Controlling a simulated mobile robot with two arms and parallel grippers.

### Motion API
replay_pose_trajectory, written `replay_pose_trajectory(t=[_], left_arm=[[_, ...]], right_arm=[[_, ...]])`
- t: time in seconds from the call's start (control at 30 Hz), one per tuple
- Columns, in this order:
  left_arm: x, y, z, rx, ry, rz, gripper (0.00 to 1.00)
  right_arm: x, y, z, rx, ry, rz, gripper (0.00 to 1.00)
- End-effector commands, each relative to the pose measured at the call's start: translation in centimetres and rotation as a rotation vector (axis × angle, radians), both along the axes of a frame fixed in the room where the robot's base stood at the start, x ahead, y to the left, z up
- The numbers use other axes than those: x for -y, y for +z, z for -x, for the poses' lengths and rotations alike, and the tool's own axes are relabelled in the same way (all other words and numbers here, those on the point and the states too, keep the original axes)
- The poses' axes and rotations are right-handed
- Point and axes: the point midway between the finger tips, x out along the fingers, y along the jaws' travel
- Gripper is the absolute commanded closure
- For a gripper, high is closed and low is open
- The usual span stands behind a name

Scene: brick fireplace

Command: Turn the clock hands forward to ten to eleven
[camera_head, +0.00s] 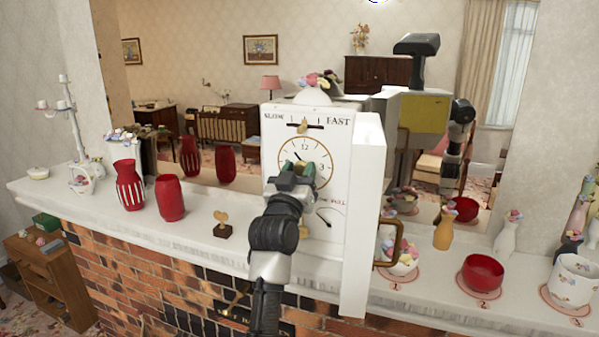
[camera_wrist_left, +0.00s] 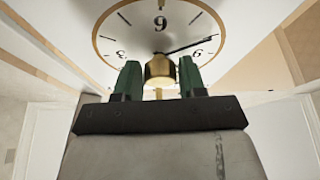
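A tall white clock (camera_head: 352,200) stands on the mantel, its front marked SLOW and FAST at the top. Its round gold-rimmed dial (camera_head: 321,154) shows 12 and 3; a dark hand points to the upper left. My left gripper (camera_head: 296,178) is in front of the dial and hides its lower part. My right gripper is not seen.
Two red vases (camera_head: 130,187) (camera_head: 171,199) and a small gold key on a dark base (camera_head: 222,226) stand left of the clock. Right of it are a red bowl (camera_head: 483,272), a white pot (camera_head: 573,285) and several vases. A large mirror is behind.

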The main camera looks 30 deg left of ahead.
Motion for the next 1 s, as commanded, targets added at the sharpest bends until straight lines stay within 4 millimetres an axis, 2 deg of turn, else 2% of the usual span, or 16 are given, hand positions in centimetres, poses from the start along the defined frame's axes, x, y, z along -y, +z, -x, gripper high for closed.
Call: replay_pose_trajectory(t=[0.03,0.2,0.47,1.0], left_arm=[[0.0,0.0,0.0,0.000,0.000,0.000,0.67],[0.0,0.0,0.0,0.000,0.000,0.000,0.91],[-0.1,-0.1,0.0,-0.010,0.002,-0.039,0.91],[-0.2,-0.1,0.1,-0.091,0.002,-0.370,0.91]], right_arm=[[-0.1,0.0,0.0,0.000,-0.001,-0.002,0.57],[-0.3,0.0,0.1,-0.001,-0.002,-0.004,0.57],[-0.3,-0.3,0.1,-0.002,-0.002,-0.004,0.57],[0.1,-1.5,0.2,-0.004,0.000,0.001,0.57]])
